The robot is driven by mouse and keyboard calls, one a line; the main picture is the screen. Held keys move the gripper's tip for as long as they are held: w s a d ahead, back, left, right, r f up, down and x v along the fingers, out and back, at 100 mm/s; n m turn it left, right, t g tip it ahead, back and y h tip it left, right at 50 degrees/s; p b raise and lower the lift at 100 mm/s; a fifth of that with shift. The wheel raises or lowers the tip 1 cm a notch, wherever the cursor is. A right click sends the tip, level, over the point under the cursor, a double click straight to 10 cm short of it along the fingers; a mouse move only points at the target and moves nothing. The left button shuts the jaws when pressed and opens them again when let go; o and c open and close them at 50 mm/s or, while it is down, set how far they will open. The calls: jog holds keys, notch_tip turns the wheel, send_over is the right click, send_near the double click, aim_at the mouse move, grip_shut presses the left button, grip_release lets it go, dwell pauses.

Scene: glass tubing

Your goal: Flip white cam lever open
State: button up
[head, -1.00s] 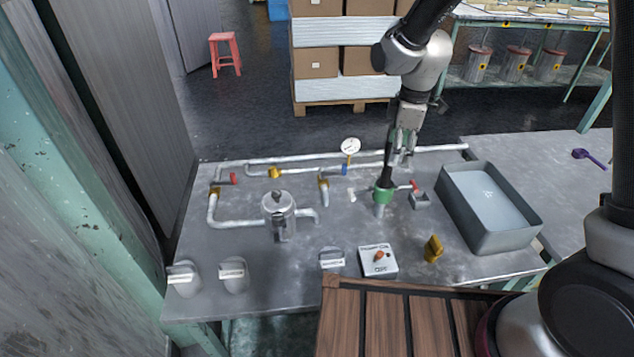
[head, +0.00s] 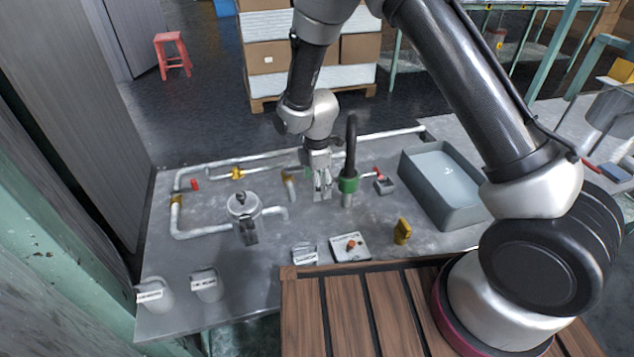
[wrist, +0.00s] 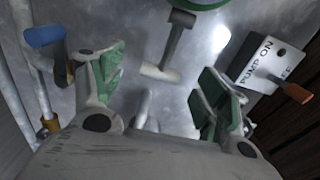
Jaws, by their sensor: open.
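The white cam lever (wrist: 178,45) is a pale stem with a wide crossbar, showing in the wrist view beside the green coupling (wrist: 205,4). In the head view my gripper hides it. The green coupling (head: 348,185) stands on a short metal pipe, with a black hose (head: 351,145) rising from it. My gripper (head: 322,192) points down just left of the coupling. In the wrist view my gripper (wrist: 160,88) is open and empty, with green pads on both fingers. The lever's crossbar lies between and beyond the fingertips, and contact does not show.
A pump switch box (head: 349,247) stands in front, beside a yellow fitting (head: 402,231). A grey tank (head: 443,184) is at right, with a red-handled valve (head: 384,183) before it. A metal pot (head: 243,207) and pipes lie left. A blue-handled valve (wrist: 46,36) is near the left finger.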

jog(key=c, duration=1.1)
jog(key=shift+d+r, duration=0.1)
jog(key=shift+d+r+y, duration=0.1)
jog(key=shift+r+y, duration=0.15)
jog(key=shift+y, duration=0.35)
jog(key=shift+r+g+y, duration=0.3)
jog(key=shift+y, duration=0.4)
